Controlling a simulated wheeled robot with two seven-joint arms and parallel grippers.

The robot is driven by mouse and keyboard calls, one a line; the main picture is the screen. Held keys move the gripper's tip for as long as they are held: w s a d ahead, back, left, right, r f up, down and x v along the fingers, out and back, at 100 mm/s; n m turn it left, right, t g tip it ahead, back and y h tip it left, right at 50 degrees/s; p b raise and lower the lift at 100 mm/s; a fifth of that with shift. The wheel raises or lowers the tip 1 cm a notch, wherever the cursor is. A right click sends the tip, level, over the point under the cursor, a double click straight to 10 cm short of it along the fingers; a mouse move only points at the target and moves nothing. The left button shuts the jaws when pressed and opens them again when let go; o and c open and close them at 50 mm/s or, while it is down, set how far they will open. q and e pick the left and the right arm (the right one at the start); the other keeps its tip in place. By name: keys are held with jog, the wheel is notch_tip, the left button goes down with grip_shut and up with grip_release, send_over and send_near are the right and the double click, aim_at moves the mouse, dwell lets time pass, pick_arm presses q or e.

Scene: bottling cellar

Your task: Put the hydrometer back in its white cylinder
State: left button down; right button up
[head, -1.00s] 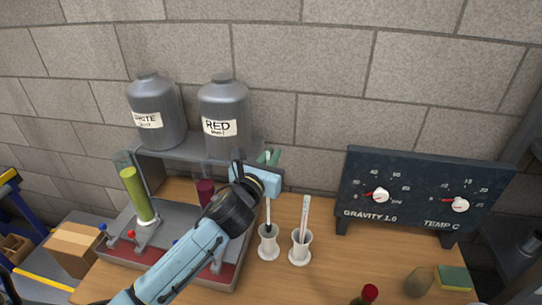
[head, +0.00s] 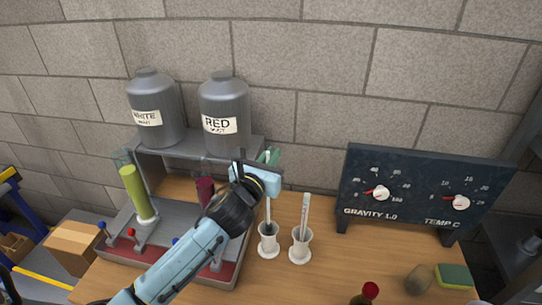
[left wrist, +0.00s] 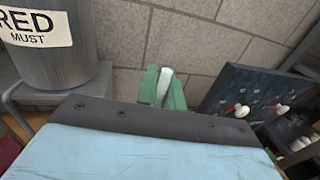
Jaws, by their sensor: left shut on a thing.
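The hydrometer (head: 268,210) is a thin pale upright rod with a dark lower part. That dark part shows at the mouth of the left white cylinder (head: 268,247), and its bottom end is hidden by the cylinder. My left gripper (head: 268,157) is above this cylinder, with its green fingers shut on the upper hydrometer stem. In the left wrist view the pale stem top (left wrist: 164,82) shows between the green fingers. A second white cylinder (head: 300,250) stands just to the right with a pale, reddish-marked rod (head: 304,214) in it. My right gripper is not in view.
Behind my left arm is a rack (head: 165,240) with a green-filled tube (head: 134,187) and a dark red one (head: 205,188). Grey WHITE (head: 153,105) and RED (head: 224,100) jugs stand above. A gauge panel (head: 410,195), sponge (head: 453,276) and red-topped object (head: 370,290) are right.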

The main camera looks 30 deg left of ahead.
pick_arm(q)
jog(key=shift+f+b, duration=0.65)
jog(key=shift+f, duration=0.65)
notch_tip(320, 180, down, 5)
jog(key=b, duration=0.3)
dwell(1.0)
jog(key=c, duration=1.5)
grip_release()
jog(key=shift+o, duration=0.2)
jog(key=s+b, duration=0.1)
jog(key=s, duration=1.2)
jog(key=shift+s+d, duration=0.2)
jog(key=shift+d, duration=0.1)
